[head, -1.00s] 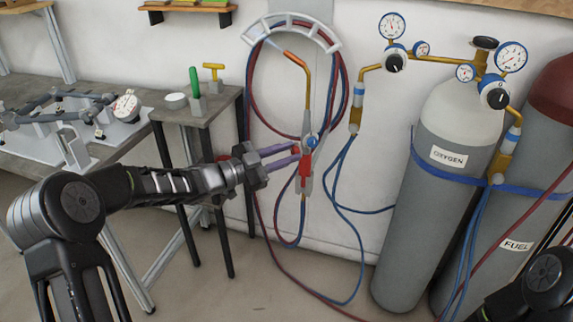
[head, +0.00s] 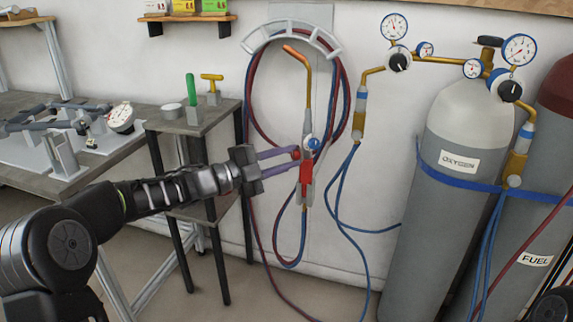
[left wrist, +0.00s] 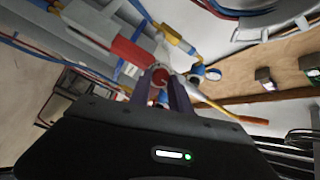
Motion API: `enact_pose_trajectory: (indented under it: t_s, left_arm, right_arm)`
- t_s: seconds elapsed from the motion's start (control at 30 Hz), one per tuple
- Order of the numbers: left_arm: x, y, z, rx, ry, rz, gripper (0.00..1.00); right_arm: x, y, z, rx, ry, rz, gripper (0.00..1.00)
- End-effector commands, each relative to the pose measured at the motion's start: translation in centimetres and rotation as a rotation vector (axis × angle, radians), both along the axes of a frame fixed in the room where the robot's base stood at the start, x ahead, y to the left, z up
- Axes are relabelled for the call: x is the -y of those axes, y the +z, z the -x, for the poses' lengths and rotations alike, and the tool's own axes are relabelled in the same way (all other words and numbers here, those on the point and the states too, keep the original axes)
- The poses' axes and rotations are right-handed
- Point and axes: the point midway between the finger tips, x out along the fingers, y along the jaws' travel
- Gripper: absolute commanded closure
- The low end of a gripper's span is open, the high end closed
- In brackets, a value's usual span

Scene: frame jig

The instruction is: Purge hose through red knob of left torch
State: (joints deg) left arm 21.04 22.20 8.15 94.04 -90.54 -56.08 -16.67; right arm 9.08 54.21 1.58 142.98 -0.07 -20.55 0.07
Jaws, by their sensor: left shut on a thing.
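The left torch (head: 306,172) hangs upright on the wall in front of the coiled hoses, with a copper tip, a red band and a blue knob (head: 314,143). Its red knob (head: 296,153) sits on the left side of the torch. My left gripper (head: 294,159) reaches in from the left with its purple fingers at the red knob. In the left wrist view the red knob (left wrist: 160,76) is between the two fingertips, and the gripper is shut on it. My right gripper does not show.
The oxygen cylinder (head: 455,220) and fuel cylinder (head: 540,235) stand at the right, with gauges above. Red and blue hoses hang under the torch. A small table (head: 222,108) with a green-handled tool stands at the left. A hose rack (head: 290,30) is above.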

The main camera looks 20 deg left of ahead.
Motion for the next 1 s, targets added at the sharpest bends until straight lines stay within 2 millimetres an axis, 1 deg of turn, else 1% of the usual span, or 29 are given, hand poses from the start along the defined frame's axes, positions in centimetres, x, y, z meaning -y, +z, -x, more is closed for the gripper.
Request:
enact_pose_trajectory:
  t_s: [0.47,0.5,0.73,1.0]
  left_arm:
    - [-0.02,-0.07,-0.01,0.01,0.0,-0.012,1.0]
    - [-0.02,-0.07,0.0,0.01,0.0,-0.012,0.73]
    - [-0.01,-0.04,0.0,0.01,0.0,-0.011,0.55]
    - [-0.08,-0.02,0.06,0.01,0.0,-0.011,0.55]
  right_arm:
    - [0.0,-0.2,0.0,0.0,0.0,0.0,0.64]
    - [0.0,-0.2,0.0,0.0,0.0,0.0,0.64]
    - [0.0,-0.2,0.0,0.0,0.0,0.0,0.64]
    - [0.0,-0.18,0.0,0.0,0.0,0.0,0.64]
